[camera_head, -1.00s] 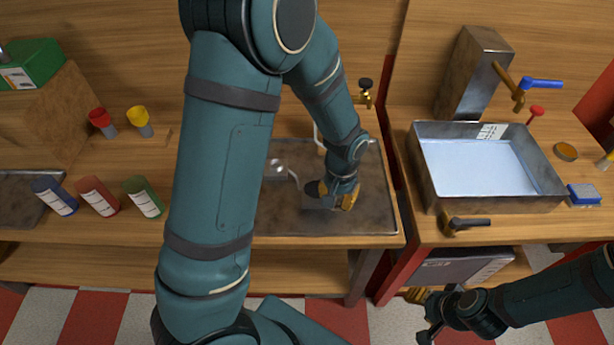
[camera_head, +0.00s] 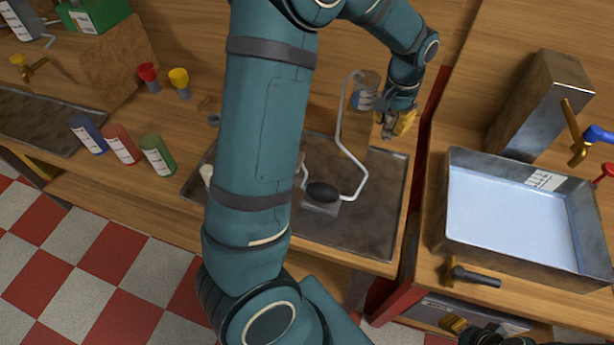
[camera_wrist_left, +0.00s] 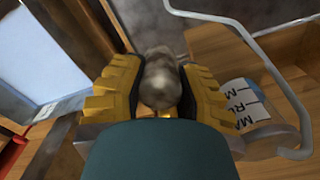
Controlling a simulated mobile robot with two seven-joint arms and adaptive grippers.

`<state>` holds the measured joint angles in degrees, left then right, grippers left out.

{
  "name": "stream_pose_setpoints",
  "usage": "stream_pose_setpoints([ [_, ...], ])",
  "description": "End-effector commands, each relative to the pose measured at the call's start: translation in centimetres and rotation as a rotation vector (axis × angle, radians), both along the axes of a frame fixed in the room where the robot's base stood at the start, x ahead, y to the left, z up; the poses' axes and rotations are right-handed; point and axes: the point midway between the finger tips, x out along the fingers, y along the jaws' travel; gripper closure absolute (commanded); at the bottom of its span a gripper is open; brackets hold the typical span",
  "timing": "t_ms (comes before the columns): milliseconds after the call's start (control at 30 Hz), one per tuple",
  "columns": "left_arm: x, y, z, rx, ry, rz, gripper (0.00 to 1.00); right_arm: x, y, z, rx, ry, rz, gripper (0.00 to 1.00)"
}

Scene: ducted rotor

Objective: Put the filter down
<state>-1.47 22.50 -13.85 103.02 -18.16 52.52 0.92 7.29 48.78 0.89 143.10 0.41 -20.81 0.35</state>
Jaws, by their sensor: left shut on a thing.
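My left gripper (camera_head: 398,122) has yellow fingers and is above the back right part of the dark metal tray (camera_head: 385,225), near a labelled jar. In the left wrist view its two ribbed fingers are shut on a rounded grey-brown piece, which I take to be the filter (camera_wrist_left: 160,82). The filter is mostly hidden by the fingers in the head view. Whether it touches anything below cannot be told. My right gripper (camera_head: 455,325) shows only partly at the bottom right edge, and its jaws cannot be made out.
A labelled jar (camera_head: 366,90) and a bent white rod (camera_head: 341,125) stand close to the left gripper. A black oval piece (camera_head: 322,192) lies on the tray. A metal basin (camera_head: 515,215) is to the right. Red, green and blue bottles (camera_head: 88,136) stand left.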

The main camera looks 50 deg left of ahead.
Motion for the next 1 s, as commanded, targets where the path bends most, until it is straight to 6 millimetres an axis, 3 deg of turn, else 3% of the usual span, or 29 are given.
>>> stream_pose_setpoints([
  [133, 0.2, 1.2, 1.1, 0.001, 0.000, 0.003, 1.00, 0.0, 0.0, -0.1, 0.000, 0.001, 0.001, 0.53],
  [267, 0.2, 1.4, 0.9, 0.001, 0.003, 0.003, 1.00, 0.0, 0.0, -0.2, 0.000, 0.000, 0.000, 0.53],
  [367, 0.2, 1.4, -0.5, 0.001, 0.004, 0.003, 1.00, 0.0, 0.0, -0.4, 0.000, 0.002, 0.002, 0.53],
  [800, 0.1, 1.3, -10.6, 0.002, 0.004, 0.004, 1.00, -0.6, 0.1, -2.1, 0.003, 0.013, 0.010, 0.53],
  [1000, 0.2, 1.3, -12.3, 0.002, 0.001, 0.004, 1.00, -0.7, 0.1, -2.3, 0.003, 0.015, 0.012, 0.53],
])
